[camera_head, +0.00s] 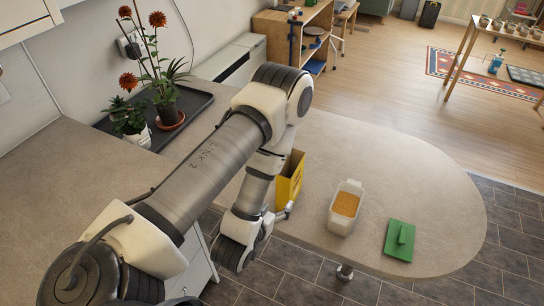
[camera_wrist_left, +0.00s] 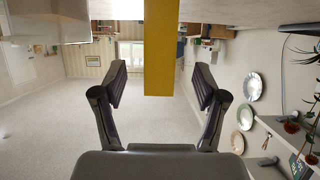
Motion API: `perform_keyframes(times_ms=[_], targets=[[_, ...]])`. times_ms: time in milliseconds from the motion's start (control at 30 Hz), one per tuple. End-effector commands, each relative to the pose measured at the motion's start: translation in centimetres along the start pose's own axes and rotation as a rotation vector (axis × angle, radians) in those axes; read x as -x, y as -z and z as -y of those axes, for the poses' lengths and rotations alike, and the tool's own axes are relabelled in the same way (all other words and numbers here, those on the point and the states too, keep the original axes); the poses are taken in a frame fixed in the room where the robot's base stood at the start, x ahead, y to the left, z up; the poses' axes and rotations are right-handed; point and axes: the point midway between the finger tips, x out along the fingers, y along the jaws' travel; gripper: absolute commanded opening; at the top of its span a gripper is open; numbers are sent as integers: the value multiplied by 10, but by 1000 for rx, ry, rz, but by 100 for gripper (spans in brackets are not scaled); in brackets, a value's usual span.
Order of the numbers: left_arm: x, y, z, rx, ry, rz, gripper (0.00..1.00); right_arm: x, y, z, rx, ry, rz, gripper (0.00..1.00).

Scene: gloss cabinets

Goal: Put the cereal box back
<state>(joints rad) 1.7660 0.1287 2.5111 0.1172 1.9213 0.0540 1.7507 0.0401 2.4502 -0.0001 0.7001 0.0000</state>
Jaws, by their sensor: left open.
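The yellow cereal box (camera_head: 291,178) stands upright on the counter (camera_head: 390,160), partly hidden behind my left arm in the head view. In the left wrist view the box (camera_wrist_left: 161,45) shows as a yellow strip in the middle, between the two fingers. My left gripper (camera_wrist_left: 160,82) is open, with a gap visible on each side of the box. In the head view only part of this gripper (camera_head: 284,212) shows, low beside the box. My right gripper is not in view.
A white container (camera_head: 342,222) of orange-brown cereal stands right of the box, with a green lid (camera_head: 400,240) beside it. Potted plants (camera_head: 167,112) stand on a dark tray (camera_head: 196,103) at the wall. The counter's rounded right end is clear.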

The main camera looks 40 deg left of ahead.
Motion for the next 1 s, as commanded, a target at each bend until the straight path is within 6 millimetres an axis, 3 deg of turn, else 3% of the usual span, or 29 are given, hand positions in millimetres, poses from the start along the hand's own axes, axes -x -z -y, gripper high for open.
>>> perform_keyframes(times_ms=[67, 133, 233, 300, 433, 500, 600, 1000], targets=[[2, -9, -2, -3, -5, 44, 72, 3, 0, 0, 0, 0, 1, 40], [2, -35, -6, -10, -18, 156, 72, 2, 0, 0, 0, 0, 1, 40], [15, -91, -13, -36, -47, 433, 72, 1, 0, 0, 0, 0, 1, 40], [36, -132, -18, -69, -73, 657, 72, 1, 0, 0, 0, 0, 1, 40], [84, -182, -20, -130, -109, 1004, 72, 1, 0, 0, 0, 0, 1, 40], [103, -194, -18, -153, -121, 1114, 72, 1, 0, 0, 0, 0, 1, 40], [114, -199, -17, -165, -126, 1175, 72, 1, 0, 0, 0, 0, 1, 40], [114, -199, -17, -164, -125, 1174, 72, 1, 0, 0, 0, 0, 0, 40]])
